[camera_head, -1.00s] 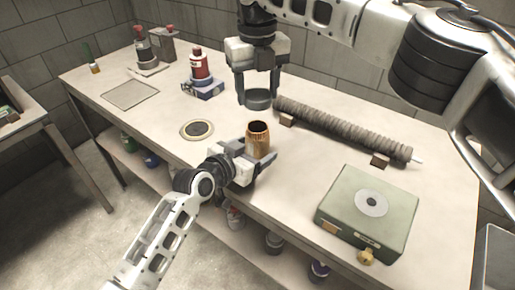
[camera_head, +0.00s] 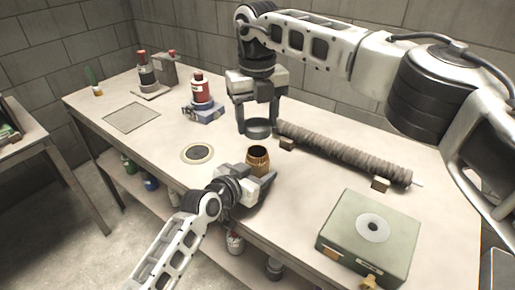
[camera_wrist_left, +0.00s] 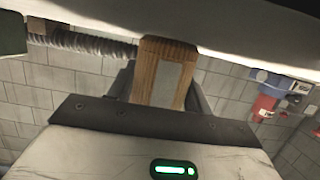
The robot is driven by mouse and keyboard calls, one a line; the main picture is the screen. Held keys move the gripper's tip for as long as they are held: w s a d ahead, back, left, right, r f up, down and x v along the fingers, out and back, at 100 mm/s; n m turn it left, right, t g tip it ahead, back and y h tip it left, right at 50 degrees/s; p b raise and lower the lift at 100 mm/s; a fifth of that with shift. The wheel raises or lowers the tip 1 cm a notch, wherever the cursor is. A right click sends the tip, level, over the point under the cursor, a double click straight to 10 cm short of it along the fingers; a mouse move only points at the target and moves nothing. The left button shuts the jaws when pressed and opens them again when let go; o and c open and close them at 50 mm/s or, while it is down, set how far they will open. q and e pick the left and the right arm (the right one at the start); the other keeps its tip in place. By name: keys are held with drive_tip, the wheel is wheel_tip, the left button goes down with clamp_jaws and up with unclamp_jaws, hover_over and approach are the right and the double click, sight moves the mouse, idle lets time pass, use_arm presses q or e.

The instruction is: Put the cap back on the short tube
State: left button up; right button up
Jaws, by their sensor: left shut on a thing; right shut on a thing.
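The short tube (camera_head: 258,160) is brown, upright and open at the top, with a dark inside. My left gripper (camera_head: 262,180) is shut on it, low at its sides. It also shows in the left wrist view (camera_wrist_left: 163,72), with a pale label patch. The cap (camera_head: 258,129) is a dark, round, shallow piece. My right gripper (camera_head: 258,115) comes from above and is shut on it. In the head view the cap shows just above the tube's mouth with a small gap between them; I cannot tell how far behind the tube it is.
A ribbed mesh tube (camera_head: 345,153) lies on small blocks to the right. A green box (camera_head: 340,230) stands at the front right. A round ringed mat (camera_head: 197,153) lies left, a red bottle (camera_head: 200,87) behind it. The table's left part has free room.

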sight(257, 168)
drive_tip(key=shift+f, duration=1.95)
drive_tip(key=shift+f, duration=0.1)
drive_tip(key=shift+f, duration=0.8)
drive_tip(key=shift+f, duration=0.55)
drive_tip(key=m, duration=2.1)
drive_tip(key=o, duration=1)
drive_tip(key=shift+c, duration=0.2)
